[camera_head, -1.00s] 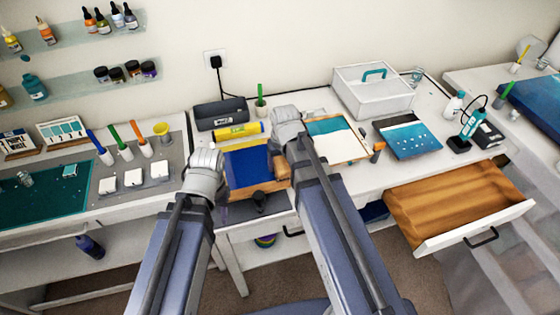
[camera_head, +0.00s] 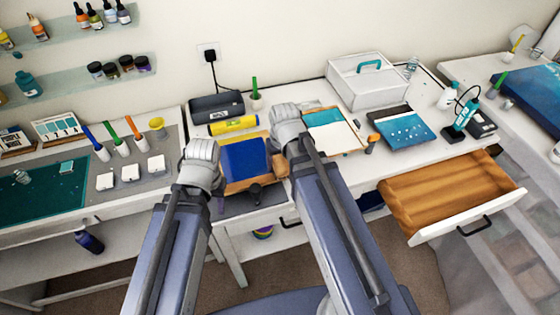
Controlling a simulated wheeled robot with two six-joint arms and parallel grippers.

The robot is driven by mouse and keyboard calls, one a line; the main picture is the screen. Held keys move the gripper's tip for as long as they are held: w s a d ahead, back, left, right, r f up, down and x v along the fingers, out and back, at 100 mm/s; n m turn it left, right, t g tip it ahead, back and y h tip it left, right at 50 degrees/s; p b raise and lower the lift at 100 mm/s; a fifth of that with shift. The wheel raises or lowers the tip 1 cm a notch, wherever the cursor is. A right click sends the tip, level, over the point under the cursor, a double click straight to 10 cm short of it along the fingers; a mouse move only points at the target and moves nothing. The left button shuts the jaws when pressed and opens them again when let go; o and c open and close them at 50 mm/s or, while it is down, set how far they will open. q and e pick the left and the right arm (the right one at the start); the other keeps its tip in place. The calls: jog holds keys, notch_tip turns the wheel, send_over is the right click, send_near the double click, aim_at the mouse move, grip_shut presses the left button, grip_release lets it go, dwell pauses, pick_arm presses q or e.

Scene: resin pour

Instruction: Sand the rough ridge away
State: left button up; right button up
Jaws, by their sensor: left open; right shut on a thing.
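A dark blue panel (camera_head: 243,158) lies on a wooden board or frame (camera_head: 236,187) at the front of the middle desk. A black knob-like part (camera_head: 255,192) stands at its front edge. I cannot make out the rough ridge. My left gripper (camera_head: 201,158) is open, just left of the panel; its fingertips are mostly hidden by the wrist. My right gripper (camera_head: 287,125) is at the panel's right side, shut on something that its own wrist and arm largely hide. A tan block (camera_head: 280,165) shows just below it; I cannot tell if this is the held thing.
A yellow roll (camera_head: 233,125) and a dark grey box (camera_head: 217,107) stand behind the panel. A framed teal-and-white picture (camera_head: 333,132) lies to the right. An open wooden drawer (camera_head: 450,190) juts out at the front right. A white case (camera_head: 368,85) stands at the back.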

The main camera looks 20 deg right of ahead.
jog(key=shift+r+p, duration=2.1)
jog(key=shift+r, duration=0.35)
notch_tip(320, 180, up, 3)
jog(key=p, duration=0.3)
